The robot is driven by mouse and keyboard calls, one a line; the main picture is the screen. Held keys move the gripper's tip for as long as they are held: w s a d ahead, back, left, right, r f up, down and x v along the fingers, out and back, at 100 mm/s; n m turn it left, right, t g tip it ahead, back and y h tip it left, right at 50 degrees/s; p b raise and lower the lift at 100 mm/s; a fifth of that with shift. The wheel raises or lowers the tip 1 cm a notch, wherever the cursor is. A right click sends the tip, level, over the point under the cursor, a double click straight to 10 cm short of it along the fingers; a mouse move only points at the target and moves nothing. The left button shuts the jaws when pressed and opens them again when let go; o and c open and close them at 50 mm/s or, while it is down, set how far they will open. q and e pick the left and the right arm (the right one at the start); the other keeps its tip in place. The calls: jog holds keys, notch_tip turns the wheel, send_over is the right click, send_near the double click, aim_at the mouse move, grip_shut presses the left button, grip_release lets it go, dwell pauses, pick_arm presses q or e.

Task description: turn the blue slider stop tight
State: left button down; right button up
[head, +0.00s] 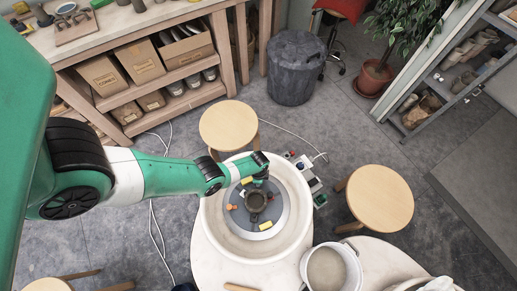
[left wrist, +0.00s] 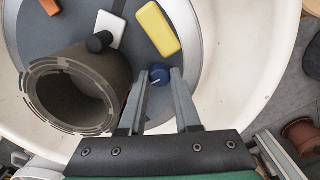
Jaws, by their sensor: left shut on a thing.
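The blue slider stop (left wrist: 158,76) is a small round knob with a pale line on it, seen in the left wrist view. My left gripper (left wrist: 161,74) is shut on it, with one finger on each side. In the head view my left gripper (head: 261,176) reaches down over the far side of the grey wheel disc (head: 236,219), and the blue stop is hidden there. A hollow brown clay pot (head: 257,201) stands on the disc, beside the gripper; it also shows in the left wrist view (left wrist: 108,67). My right gripper is not in view.
A yellow block (left wrist: 157,28), a white slider (left wrist: 110,27) with a black tip by the pot, and an orange block (left wrist: 50,6) lie on the disc. A white basin (head: 212,226) rings it. Wooden stools (head: 378,196) and a white bucket (head: 331,270) stand around.

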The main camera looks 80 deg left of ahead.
pick_arm(q)
jog(key=shift+m, duration=0.5)
jog(key=c, duration=0.9)
grip_release()
